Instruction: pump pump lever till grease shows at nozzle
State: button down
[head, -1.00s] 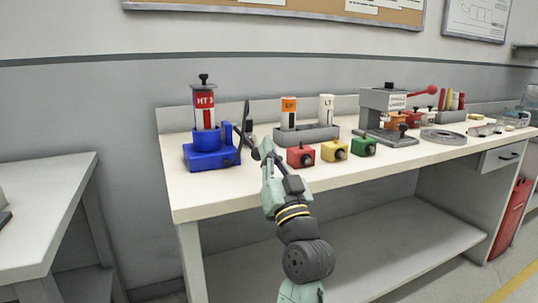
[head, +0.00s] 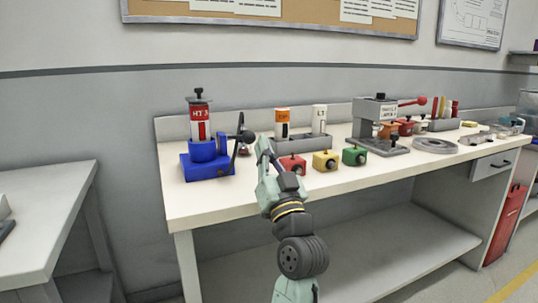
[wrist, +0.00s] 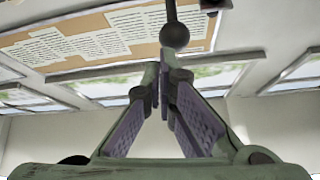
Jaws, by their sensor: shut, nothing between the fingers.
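The grease pump (head: 207,165) stands at the left end of the bench, with a blue base and a red and white cartridge (head: 200,125) marked HT 3. Its black-knobbed lever (head: 246,136) sticks out to the right at about mid-height. My gripper (head: 262,145) is shut and empty, just right of the lever knob. In the wrist view the round dark knob (wrist: 175,37) shows just past my closed fingertips (wrist: 166,68); I cannot tell whether they touch. A thin dark curved part (head: 239,150) hangs by the pump's right side. No grease or clear nozzle opening can be made out.
A grey holder (head: 300,145) with orange and white cartridges stands right of the pump. Red (head: 292,165), yellow (head: 325,160) and green (head: 354,155) blocks sit before it, close to my arm. A grey press (head: 377,120) stands further right. The bench's front left corner is clear.

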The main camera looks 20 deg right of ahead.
jog(key=b+v, duration=0.2)
jog(key=v, duration=0.8)
jog(key=shift+w+f, duration=0.2)
jog(key=shift+f, duration=0.1)
